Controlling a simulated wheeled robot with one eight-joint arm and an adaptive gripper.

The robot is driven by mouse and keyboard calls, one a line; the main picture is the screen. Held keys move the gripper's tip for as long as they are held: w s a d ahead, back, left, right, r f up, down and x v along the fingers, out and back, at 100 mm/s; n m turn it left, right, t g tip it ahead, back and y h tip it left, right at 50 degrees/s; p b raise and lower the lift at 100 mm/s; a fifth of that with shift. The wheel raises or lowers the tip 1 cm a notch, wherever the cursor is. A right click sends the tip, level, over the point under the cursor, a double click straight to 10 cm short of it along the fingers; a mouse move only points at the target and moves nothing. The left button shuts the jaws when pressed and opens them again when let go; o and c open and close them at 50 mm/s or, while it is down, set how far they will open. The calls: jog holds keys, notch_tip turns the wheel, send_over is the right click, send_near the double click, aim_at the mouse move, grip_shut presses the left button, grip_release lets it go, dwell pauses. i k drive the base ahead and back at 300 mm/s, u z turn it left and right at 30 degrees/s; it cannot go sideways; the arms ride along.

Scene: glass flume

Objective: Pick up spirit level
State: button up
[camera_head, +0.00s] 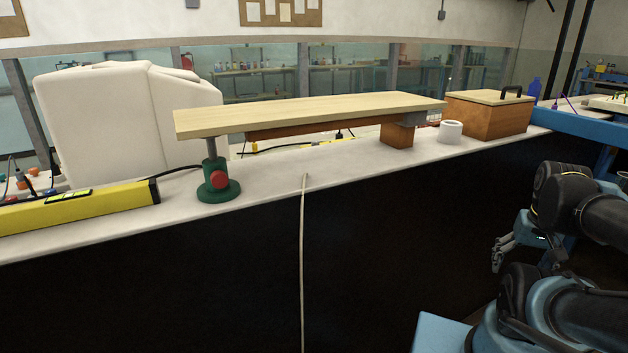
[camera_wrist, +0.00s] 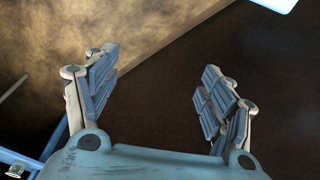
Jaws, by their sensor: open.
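The yellow spirit level (camera_head: 75,206) lies on the white bench top at the far left of the head view. It has a green vial window on top and a black end cap, and its left end is cut off by the frame edge. My gripper (camera_head: 505,252) is at the lower right of the head view, well away from the level and below the bench top. In the wrist view my gripper (camera_wrist: 158,95) has its two padded fingers spread apart with nothing between them. The level does not show in the wrist view.
A wooden plank (camera_head: 310,112) rests on a green jack (camera_head: 218,182) and a wooden block (camera_head: 397,135), right of the level. A white roll (camera_head: 450,131) and a lidded wooden box (camera_head: 490,115) stand farther right. A pale cord (camera_head: 302,260) hangs down the dark bench front.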

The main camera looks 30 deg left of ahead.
aim_at(69, 207)
jog(key=u, duration=3.65)
jog(key=k, duration=0.3)
jog(key=u, duration=0.35)
jog(key=i, duration=0.1)
